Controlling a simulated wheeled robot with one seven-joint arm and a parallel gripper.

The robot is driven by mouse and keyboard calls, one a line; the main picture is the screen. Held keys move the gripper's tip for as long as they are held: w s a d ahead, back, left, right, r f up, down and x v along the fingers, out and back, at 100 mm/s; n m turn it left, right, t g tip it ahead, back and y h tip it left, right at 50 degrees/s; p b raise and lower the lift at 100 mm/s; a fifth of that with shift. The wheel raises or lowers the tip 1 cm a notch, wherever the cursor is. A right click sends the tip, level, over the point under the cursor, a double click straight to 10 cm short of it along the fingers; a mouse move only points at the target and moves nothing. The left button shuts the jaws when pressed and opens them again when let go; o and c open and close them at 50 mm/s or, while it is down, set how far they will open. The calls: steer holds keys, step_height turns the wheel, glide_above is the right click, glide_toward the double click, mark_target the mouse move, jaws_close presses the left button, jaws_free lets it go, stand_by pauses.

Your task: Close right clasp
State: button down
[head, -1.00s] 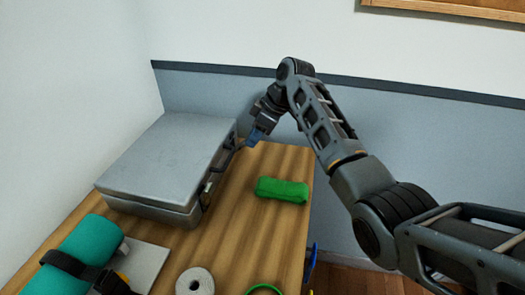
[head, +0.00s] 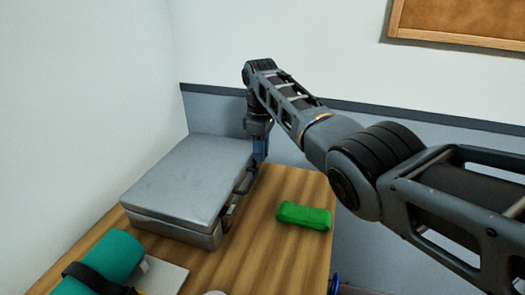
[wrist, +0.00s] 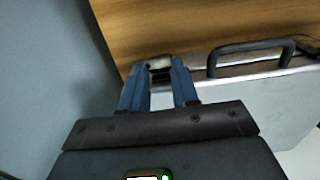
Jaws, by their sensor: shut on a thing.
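The grey case (head: 190,178) lies flat with its lid down on the wooden table. Its dark handle (head: 243,184) is on the side facing right, and shows in the wrist view too (wrist: 250,47). The right clasp (wrist: 159,63) sits at the far end of that side, between my blue fingertips; my arm hides it in the head view. My gripper (wrist: 158,76) points down at the case's far front corner, shut on the right clasp. It also shows in the head view (head: 260,150). The other clasp (head: 229,211) is at the near end; its state is unclear.
A green pouch (head: 304,216) lies on the table right of the case. A teal roll with a black strap (head: 102,262) lies in front of the case. The wall stands close behind my gripper. The wood between case and pouch is clear.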

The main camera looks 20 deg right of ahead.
steer(key=shift+w+a, duration=0.2)
steer(key=shift+a, duration=0.15)
steer(key=c, duration=0.8)
jaws_free()
steer(key=shift+d, duration=0.1)
steer(key=shift+c, duration=0.2)
step_height(320, 180, up, 8)
steer(key=shift+f+b, duration=0.15)
steer(key=shift+b, duration=0.25)
